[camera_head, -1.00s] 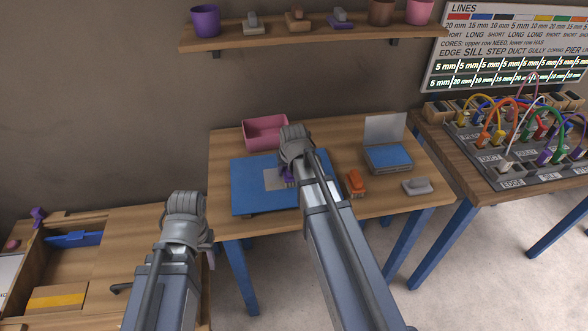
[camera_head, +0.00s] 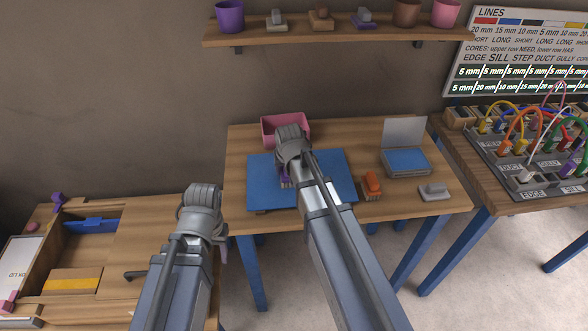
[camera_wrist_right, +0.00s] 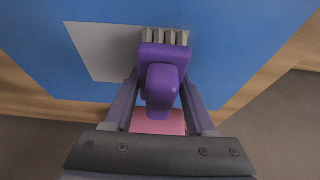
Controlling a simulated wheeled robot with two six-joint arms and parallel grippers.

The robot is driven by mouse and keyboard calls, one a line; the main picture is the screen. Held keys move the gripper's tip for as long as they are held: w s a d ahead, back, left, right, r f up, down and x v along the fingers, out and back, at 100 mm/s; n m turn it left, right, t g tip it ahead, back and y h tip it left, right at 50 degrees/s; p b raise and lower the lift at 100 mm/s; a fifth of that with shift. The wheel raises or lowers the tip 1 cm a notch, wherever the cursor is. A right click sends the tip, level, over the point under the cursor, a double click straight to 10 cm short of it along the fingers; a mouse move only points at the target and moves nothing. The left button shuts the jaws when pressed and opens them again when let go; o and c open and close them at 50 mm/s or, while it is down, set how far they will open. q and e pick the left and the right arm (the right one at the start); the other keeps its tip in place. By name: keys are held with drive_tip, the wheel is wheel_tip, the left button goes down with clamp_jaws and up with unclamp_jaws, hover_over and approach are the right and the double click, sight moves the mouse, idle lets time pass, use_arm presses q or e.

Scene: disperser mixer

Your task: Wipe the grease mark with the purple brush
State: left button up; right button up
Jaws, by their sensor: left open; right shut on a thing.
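My right gripper (camera_wrist_right: 158,88) is shut on the purple brush (camera_wrist_right: 163,80), its pale bristles facing the blue mat. In the head view, a sliver of the purple brush (camera_head: 284,178) shows beside my right gripper (camera_head: 292,150), above the blue mat (camera_head: 262,192). In the wrist view, a grey patch (camera_wrist_right: 100,50) lies on the mat (camera_wrist_right: 230,40), beside and partly behind the bristles. I cannot make out a distinct grease mark on it. Whether the bristles touch is unclear. My left gripper (camera_head: 205,222) is open and empty over the lower left table; its fingertips are largely hidden.
A pink bin (camera_head: 270,130) stands behind the mat. An orange brush (camera_head: 372,184), a grey block (camera_head: 434,191) and a blue-topped box with raised lid (camera_head: 406,160) are to its right. A shelf (camera_head: 330,38) hangs above. A cable board (camera_head: 540,150) is far right.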

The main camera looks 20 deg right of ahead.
sight(276, 178)
drive_tip(key=shift+a, duration=0.15)
drive_tip(key=shift+w+a, duration=0.2)
drive_tip(key=shift+a, duration=0.7)
drive_tip(key=shift+w+a, duration=0.2)
drive_tip(key=shift+a, duration=0.65)
drive_tip(key=shift+s+a, duration=0.15)
drive_tip(key=shift+s, duration=0.65)
drive_tip(key=shift+s+d+f, duration=0.1)
drive_tip(key=shift+s+d, duration=0.15)
drive_tip(key=shift+d, duration=0.75)
drive_tip(key=shift+s+d, duration=0.2)
drive_tip(key=shift+d, duration=0.75)
drive_tip(key=shift+s+d, duration=0.15)
drive_tip(key=shift+d, duration=0.8)
drive_tip(key=shift+s+d, duration=0.15)
drive_tip(key=shift+d, duration=0.75)
drive_tip(key=shift+s+d, duration=0.25)
drive_tip(key=shift+d, duration=0.65)
drive_tip(key=shift+s+d, duration=0.2)
drive_tip(key=shift+d, duration=0.7)
